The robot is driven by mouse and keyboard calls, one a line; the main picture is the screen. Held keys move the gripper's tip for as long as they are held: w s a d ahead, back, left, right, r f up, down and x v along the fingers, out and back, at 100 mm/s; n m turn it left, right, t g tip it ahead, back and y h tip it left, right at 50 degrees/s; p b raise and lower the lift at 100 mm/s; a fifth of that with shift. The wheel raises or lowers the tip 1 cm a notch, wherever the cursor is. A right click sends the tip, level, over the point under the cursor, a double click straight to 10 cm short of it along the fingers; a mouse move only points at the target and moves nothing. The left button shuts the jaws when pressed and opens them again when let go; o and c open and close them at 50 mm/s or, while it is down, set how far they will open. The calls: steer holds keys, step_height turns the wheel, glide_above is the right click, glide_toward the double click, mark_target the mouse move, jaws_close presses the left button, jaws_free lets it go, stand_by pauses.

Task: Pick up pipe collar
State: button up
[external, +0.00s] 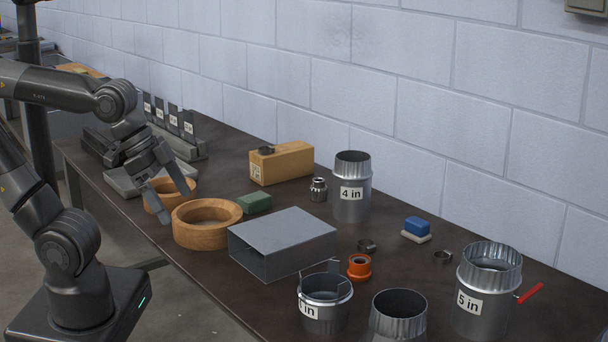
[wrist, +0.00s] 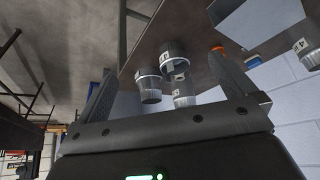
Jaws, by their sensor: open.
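My gripper (external: 171,200) is open at the left part of the bench, over the wooden rings, with nothing seen between its fingers. Its two fingers also show spread in the wrist view (wrist: 165,69). I cannot tell for sure which piece is the pipe collar. The orange fitting (external: 359,267) is short and round with an open top. All of these are well away from my gripper.
Two wooden rings (external: 207,236) (external: 160,208) are near the gripper. A grey rectangular duct (external: 284,236) stands between it and several metal duct pieces, including the "4 in" pipe (external: 352,207) and "5 in" pipe (external: 470,318). A block wall runs behind.

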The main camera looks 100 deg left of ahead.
steer(key=w+a+f+m+g, duration=0.1)
steer(key=w+f, duration=0.3)
steer(key=w, duration=0.8)
steer(key=w+a+f+m, duration=0.1)
steer(key=w+f, duration=0.3)
steer(key=w, duration=0.9)
steer(key=shift+h, duration=0.3)
steer(key=shift+s+d+x, duration=0.1)
steer(key=shift+x, duration=1.75)
steer(key=shift+s+d+x, duration=0.1)
steer(key=shift+s+x, duration=0.05)
steer(key=shift+x, duration=1.75)
steer(key=shift+s+d+x, duration=0.1)
steer(key=shift+x, duration=1.75)
steer(key=shift+f, duration=0.15)
steer(key=shift+c, duration=0.6)
steer(key=c, duration=0.6)
steer(key=shift+c, duration=0.2)
